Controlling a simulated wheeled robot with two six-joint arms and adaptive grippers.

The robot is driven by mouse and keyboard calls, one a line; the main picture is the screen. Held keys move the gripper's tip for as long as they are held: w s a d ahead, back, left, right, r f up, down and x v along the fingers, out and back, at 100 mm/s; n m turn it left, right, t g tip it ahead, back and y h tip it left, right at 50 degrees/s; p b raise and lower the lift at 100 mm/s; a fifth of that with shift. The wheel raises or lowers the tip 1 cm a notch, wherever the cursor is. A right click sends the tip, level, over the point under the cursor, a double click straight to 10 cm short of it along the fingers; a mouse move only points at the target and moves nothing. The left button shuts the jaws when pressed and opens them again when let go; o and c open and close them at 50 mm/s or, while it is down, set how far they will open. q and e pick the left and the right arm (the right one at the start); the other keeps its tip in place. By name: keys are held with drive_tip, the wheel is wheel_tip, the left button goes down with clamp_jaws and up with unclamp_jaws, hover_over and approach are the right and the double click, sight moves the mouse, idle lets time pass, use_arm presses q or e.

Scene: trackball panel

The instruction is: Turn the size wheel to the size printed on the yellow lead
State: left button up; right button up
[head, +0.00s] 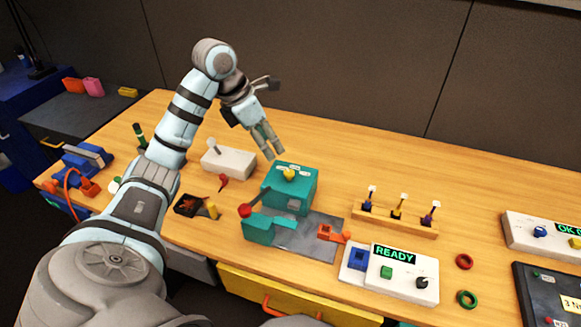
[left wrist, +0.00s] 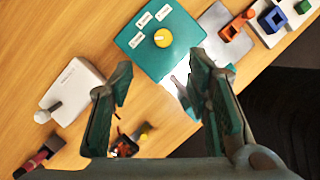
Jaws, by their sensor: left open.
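The size wheel is a yellow knob (head: 289,174) on top of a teal box (head: 306,180). In the left wrist view the knob (left wrist: 162,38) sits among several small white labels on the teal top (left wrist: 185,52); their print is too small to read. My left gripper (head: 268,142) is open and empty, above and behind the teal box, apart from the knob. In the left wrist view its fingers (left wrist: 160,64) point toward the knob.
A white box with a lever (head: 228,162) stands left of the teal box. A red-knobbed handle (head: 245,211) and a grey plate (head: 318,240) lie in front. A white READY panel (head: 390,277) is at front right. Bare table lies behind the rack.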

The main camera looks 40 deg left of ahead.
use_arm(q)
approach(289, 172)
drive_tip(key=f, duration=0.2)
drive_tip(key=x, duration=0.3)
drive_tip(key=w+x, duration=0.1)
drive_tip(key=x, duration=0.2)
drive_tip(key=shift+d+r+b, duration=0.15)
drive_tip(key=shift+r+b, duration=0.05)
drive_tip(key=shift+b, duration=0.1)
drive_tip(key=shift+f, duration=0.25)
drive_tip(key=shift+s+r, duration=0.15)
drive_tip(key=shift+s, duration=0.1)
drive_tip(key=shift+c, duration=0.4)
drive_tip(key=shift+w, duration=0.1)
clamp_jaws()
use_arm(e)
drive_tip(key=shift+s+d+f, duration=0.1)
drive_tip(key=shift+s+f, duration=0.45)
drive_tip(key=shift+s, duration=0.15)
